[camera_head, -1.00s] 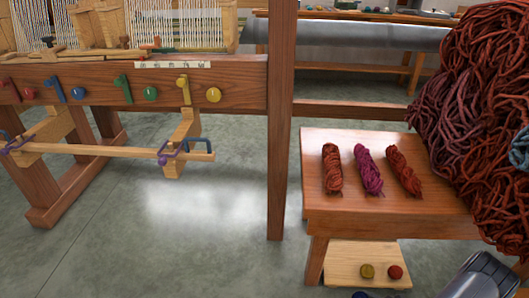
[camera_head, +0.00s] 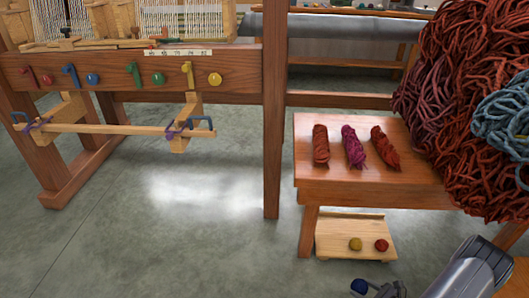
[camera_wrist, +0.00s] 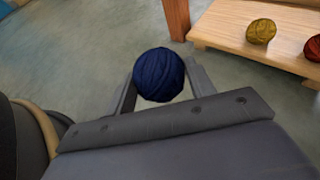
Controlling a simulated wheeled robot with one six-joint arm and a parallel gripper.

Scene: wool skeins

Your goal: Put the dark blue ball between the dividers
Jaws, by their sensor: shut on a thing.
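The dark blue ball (camera_wrist: 158,75) of wool sits between the two fingers of my gripper (camera_wrist: 160,88) in the wrist view, and the gripper is shut on it. In the head view the same ball (camera_head: 359,287) shows at the bottom edge, at the tip of my gripper (camera_head: 372,290). It is held in front of and below a low wooden platform (camera_head: 330,240) under the bench. A mustard ball (camera_head: 355,244) and a red ball (camera_head: 381,246) lie on that platform. I cannot make out any dividers for certain.
The wooden bench (camera_head: 405,180) carries three skeins in a row, rust, magenta and orange-red. A large heap of wool (camera_head: 450,110) fills the right side. A loom post (camera_head: 272,120) stands left of the bench. The grey floor (camera_head: 180,240) is clear.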

